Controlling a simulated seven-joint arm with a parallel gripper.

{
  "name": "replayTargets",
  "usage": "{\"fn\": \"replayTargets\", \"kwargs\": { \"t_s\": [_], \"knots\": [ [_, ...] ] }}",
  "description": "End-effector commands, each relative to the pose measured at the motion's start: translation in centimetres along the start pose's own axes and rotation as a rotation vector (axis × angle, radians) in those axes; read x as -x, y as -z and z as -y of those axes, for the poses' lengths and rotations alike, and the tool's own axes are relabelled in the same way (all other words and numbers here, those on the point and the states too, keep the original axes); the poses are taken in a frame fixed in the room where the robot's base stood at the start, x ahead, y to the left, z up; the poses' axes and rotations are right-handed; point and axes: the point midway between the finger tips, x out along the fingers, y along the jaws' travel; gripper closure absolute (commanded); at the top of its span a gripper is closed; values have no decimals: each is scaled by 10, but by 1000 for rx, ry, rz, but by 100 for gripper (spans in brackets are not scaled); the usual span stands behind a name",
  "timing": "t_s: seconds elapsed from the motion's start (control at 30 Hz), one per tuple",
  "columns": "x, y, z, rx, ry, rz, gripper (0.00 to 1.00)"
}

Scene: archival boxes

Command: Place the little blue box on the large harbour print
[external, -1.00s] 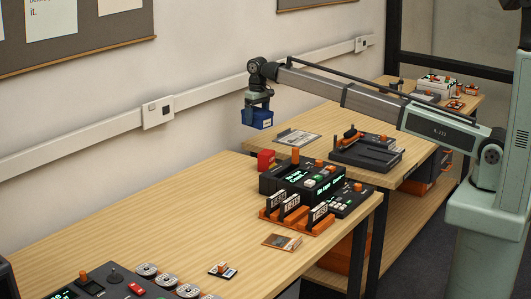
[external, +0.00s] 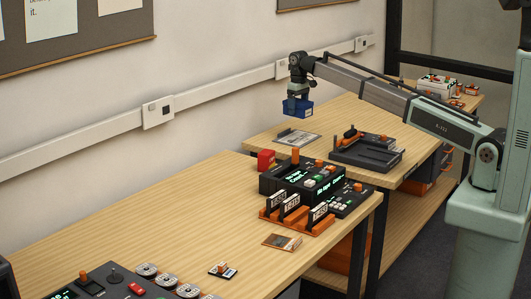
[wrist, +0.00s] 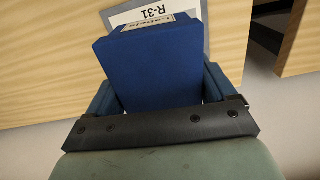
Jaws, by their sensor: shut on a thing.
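The little blue box (external: 298,109) is held in the air in my gripper (external: 297,97), which is shut on it. In the wrist view the blue box (wrist: 152,68) sits between the two jaws, with a pale label on its far edge. The large print (external: 298,138) looks like a grey flat sheet lying on the far table, below the box and clear of it. In the wrist view, a grey-bordered sheet with a white panel marked R-31 (wrist: 150,14) shows behind the box, which hides part of it.
A dark tray-like device (external: 366,150) stands right of the print on the far table. A red block (external: 266,160), a black console (external: 302,178) and a small print (external: 282,242) are on the near table. The wall rail (external: 215,98) runs behind.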

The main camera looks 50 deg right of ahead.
Motion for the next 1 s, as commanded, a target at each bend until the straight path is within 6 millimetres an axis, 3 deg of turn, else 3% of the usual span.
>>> {"fn": "replayTargets", "kwargs": {
  "t_s": [0.27, 0.53, 1.0],
  "knots": [
    [-10, 0, 0, 75, 0, 2, 51],
    [-51, 0, 0, 74, 0, 3, 51],
    [-97, 0, 0, 73, 0, 2, 51]
  ]
}}
